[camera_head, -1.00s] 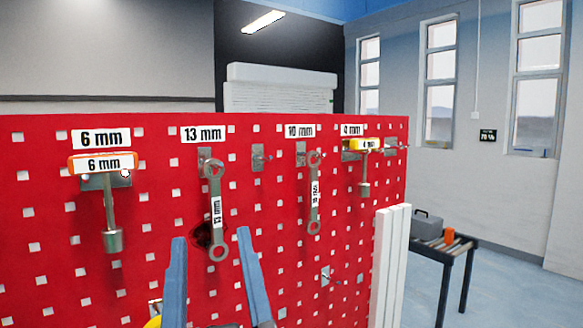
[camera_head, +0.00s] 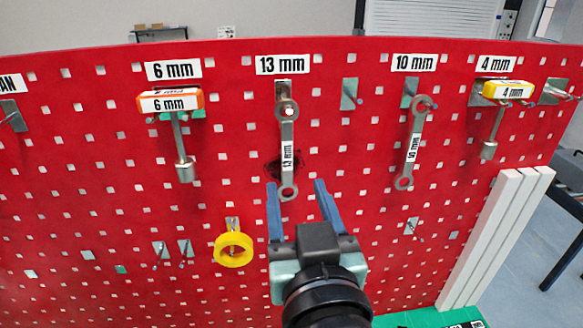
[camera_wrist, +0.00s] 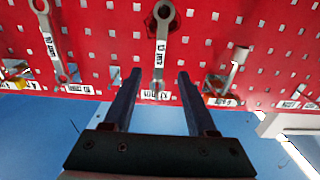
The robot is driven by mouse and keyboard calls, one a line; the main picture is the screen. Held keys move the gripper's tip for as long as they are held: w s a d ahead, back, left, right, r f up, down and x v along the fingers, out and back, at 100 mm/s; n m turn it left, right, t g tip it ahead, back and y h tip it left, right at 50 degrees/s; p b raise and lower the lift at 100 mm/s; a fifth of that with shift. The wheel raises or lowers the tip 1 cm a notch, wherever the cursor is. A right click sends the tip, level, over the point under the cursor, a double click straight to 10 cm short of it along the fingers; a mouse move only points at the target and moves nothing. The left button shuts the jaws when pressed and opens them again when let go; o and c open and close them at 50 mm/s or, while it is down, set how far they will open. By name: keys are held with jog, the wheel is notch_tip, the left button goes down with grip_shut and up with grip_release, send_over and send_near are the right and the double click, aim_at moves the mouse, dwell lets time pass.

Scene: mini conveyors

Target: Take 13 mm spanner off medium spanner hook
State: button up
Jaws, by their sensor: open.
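The 13 mm spanner (camera_head: 287,150) hangs upright from the medium spanner hook (camera_head: 284,87) on the red pegboard, under a "13 mm" sign (camera_head: 282,65). Its upper ring is on the hook and its lower ring hangs free. My gripper (camera_head: 296,184) is open and empty, its blue fingers pointing at the board near the spanner's lower ring. In the wrist view the spanner (camera_wrist: 161,45) lies in line with the gap between the fingers (camera_wrist: 159,74). I cannot tell how far the fingertips are from it in depth.
A 10 mm spanner (camera_head: 413,150) hangs to the right and a 6 mm driver (camera_head: 182,150) to the left. A 4 mm driver (camera_head: 492,135) hangs further right. Yellow tape (camera_head: 233,249) hangs lower left. White slats (camera_head: 500,240) stand at the board's right edge.

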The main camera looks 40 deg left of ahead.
aim_at(287, 154)
jog(key=p+x, duration=0.3)
jog(key=x, duration=0.1)
jog(key=shift+w+a+r, duration=0.15)
jog(key=shift+w+a, duration=0.05)
jog(key=p+x, duration=0.3)
jog(key=x, duration=0.2)
jog(key=shift+w+a, duration=0.3)
jog(key=shift+a, duration=0.1)
grip_shut()
